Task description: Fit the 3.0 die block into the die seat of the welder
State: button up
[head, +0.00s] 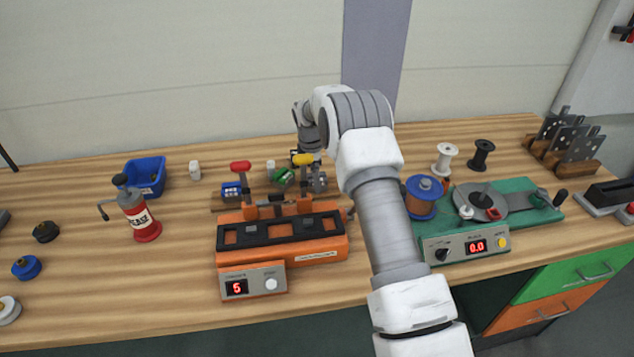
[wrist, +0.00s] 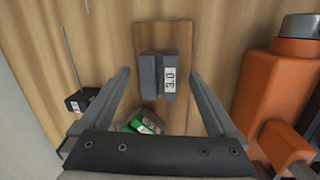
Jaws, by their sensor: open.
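The 3.0 die block (wrist: 171,78) is a grey block with a white "3.0" label, lying on a wooden board (wrist: 181,32). In the wrist view it sits between the spread fingers of my open gripper (wrist: 158,76), with gaps at both sides. In the head view a grey block (head: 319,182), apparently the same one, sits behind the welder (head: 335,246). A green labelled block (wrist: 146,122) lies nearer my gripper's palm on the board. The orange welder has a black top with cutouts, and red and yellow levers. I cannot make out its die seat clearly.
A blue block (head: 232,190) and the green block stand left of the grey one. A dark labelled block (wrist: 80,101) lies off the board. Orange welder parts (wrist: 272,75) rise close to the right finger.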

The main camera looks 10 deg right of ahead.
grip_shut()
dwell(0.4)
jog(key=shift+r, duration=0.2)
